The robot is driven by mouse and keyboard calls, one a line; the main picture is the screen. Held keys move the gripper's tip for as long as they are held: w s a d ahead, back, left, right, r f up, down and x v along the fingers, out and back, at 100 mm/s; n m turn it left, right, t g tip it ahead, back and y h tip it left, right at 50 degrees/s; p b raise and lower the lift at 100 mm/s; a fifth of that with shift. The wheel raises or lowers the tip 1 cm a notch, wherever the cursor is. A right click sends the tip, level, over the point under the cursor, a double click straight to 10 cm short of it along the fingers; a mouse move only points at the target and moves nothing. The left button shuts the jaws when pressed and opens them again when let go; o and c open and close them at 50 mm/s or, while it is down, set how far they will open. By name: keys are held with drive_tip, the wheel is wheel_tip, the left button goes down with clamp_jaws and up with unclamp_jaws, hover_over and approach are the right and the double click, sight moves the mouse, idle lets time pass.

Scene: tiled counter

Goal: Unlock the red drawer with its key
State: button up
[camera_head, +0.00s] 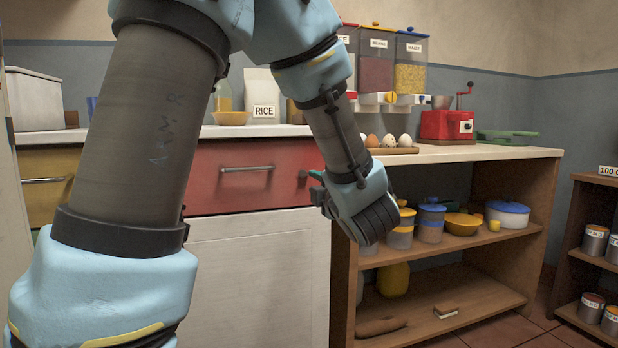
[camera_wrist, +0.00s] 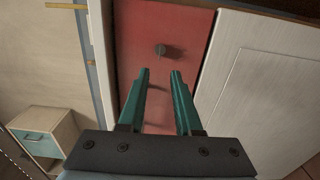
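The red drawer (camera_head: 230,192) has a grey bar handle (camera_head: 247,168) and is closed. It also fills the middle of the wrist view (camera_wrist: 185,30), where a small dark round piece, apparently the lock (camera_wrist: 160,50), stands out from its front. My gripper (camera_wrist: 160,72) is open, with its teal fingers apart and nothing seen between them. The fingers point at the drawer front, and the round piece lies just beyond the gap between the tips. In the head view my gripper (camera_head: 315,185) is at the drawer's right end, partly hidden by my wrist. I cannot make out a key.
A white door (camera_head: 265,275) is below the drawer, and a yellow drawer (camera_head: 45,180) is to its left. Open shelves (camera_head: 470,245) with pots stand at right. Eggs on a wooden board (camera_head: 395,150) and a red grinder (camera_head: 447,125) are on the counter above.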

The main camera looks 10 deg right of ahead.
drive_tip(key=shift+s+d, duration=0.2)
drive_tip(key=shift+s, duration=1.2)
drive_tip(key=w+a+f+m+g+h, duration=0.1)
drive_tip(key=a+f+m+g+h, duration=0.2)
drive_tip(key=f+m, duration=0.35)
drive_tip(key=w+a+f+m+g+h, duration=0.2)
drive_tip(key=a+f+m+g, duration=0.25)
drive_tip(key=f+m, duration=0.2)
drive_tip(key=s+a+f+m+g+y, duration=0.1)
drive_tip(key=s+a+f+m+g, duration=0.3)
drive_tip(key=s+a, duration=0.3)
drive_tip(key=s+a+f+m+g+y, duration=0.25)
drive_tip(key=s+a+m+g, duration=0.2)
drive_tip(key=s+a, duration=0.3)
wheel_tip(320, 180, up, 37)
drive_tip(key=p, duration=3.8)
drive_tip(key=shift+w+d+n+h, duration=0.15)
drive_tip(key=shift+w+n+h, duration=0.2)
drive_tip(key=shift+h, duration=0.1)
drive_tip(key=shift+f, duration=0.1)
